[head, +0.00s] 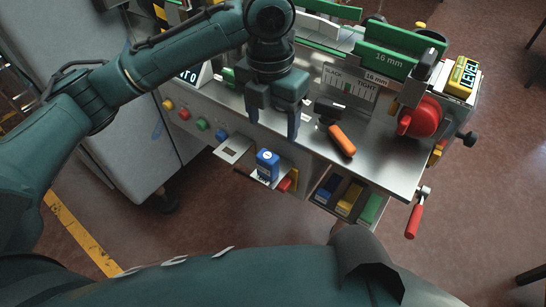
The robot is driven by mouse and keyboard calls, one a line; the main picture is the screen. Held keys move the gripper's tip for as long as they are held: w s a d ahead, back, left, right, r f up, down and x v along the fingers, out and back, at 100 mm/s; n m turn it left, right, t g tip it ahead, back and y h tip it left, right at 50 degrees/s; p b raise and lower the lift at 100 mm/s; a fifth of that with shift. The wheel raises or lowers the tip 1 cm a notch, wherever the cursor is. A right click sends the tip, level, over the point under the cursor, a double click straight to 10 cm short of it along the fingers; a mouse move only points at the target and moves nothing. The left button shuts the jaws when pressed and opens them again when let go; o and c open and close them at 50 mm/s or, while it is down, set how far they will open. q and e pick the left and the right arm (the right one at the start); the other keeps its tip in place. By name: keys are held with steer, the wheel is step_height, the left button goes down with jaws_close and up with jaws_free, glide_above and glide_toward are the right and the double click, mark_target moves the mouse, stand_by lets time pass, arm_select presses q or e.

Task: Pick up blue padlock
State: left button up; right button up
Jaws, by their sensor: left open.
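The blue padlock (267,165) looks like a small blue block with a pale label. It sits on a small ledge at the front of the machine, below the steel worktop. My left gripper (272,128) points down over the front part of the worktop, above the padlock in the picture. Its two fingers are apart, with nothing seen between them. The gripper and the padlock are not touching. My right gripper is not in view.
A red item (288,181) lies right beside the padlock. An orange-handled tool (341,140) lies on the steel worktop (385,160). Coloured bins (348,198) sit below. A red-handled crank (414,216) sticks out at right. The brown floor in front is partly clear.

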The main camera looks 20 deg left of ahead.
mark_target(267, 156)
arm_select(q)
steer(key=f, duration=0.6)
steer(key=shift+s+a+f, duration=0.15)
steer(key=shift+a+f, duration=0.1)
steer(key=shift+a, duration=0.1)
steer(key=shift+s+a+f, duration=0.1)
steer(key=shift+f, duration=1.4)
steer(key=shift+s+a+f, duration=0.1)
steer(key=shift+f, duration=1.4)
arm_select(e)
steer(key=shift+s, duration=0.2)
arm_select(q)
steer(key=shift+c, duration=0.2)
